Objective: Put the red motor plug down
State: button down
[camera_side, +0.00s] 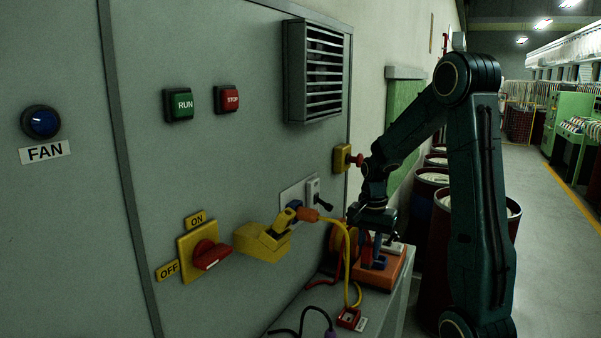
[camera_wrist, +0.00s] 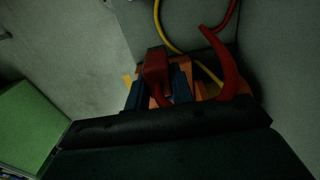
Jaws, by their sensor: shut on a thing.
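My gripper (camera_side: 371,256) points down over the shelf beside the cabinet, its blue fingers close to an orange block (camera_side: 392,274). It is shut on the red motor plug (camera_wrist: 156,66), which shows between the blue fingers in the wrist view. A red cable (camera_wrist: 232,78) curves beside the plug. In the side view the plug is mostly hidden by the fingers. I cannot tell whether the plug touches the orange block below.
A yellow cable (camera_side: 347,262) hangs from the yellow socket housing (camera_side: 262,242) to the shelf. A small red socket (camera_side: 349,318) with a label lies at the front. Drums stand behind.

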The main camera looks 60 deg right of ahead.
aim_at(367, 266)
jog(key=shift+f, duration=2.8)
jog(key=shift+f, duration=0.15)
jog(key=shift+f, duration=1.75)
jog(key=shift+f, duration=0.1)
jog(key=c, duration=1.2)
grip_release()
notch_tip(367, 266, up, 12)
jog(key=shift+r, duration=0.15)
jog(key=shift+a, duration=0.1)
